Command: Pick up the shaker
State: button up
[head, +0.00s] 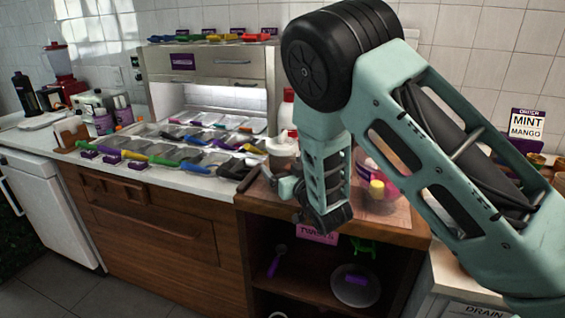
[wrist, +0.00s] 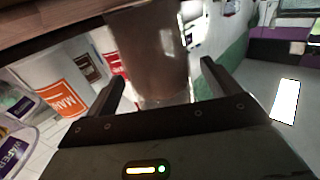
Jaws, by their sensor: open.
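The shaker (head: 283,148), a brown-filled clear cylinder with a pale lid, stands on the wooden counter left of my forearm in the head view. In the wrist view, a brown cylinder that looks like the shaker (wrist: 150,55) lies between and beyond my two fingers. My gripper (wrist: 163,74) is open, with one finger on each side of it. I cannot tell whether either finger touches it. In the head view my gripper (head: 287,187) is at the shaker's lower front side, partly hidden by my wrist.
A white container with an orange label (wrist: 62,88) stands left of the fingers in the wrist view. In the head view, a white bottle (head: 287,112) stands behind the shaker, topping trays (head: 190,152) lie left, and a pink bowl (head: 392,188) is right, partly behind my arm.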

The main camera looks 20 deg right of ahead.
jog(key=c, duration=1.2)
jog(key=shift+c, duration=0.4)
jog(key=shift+r, duration=0.15)
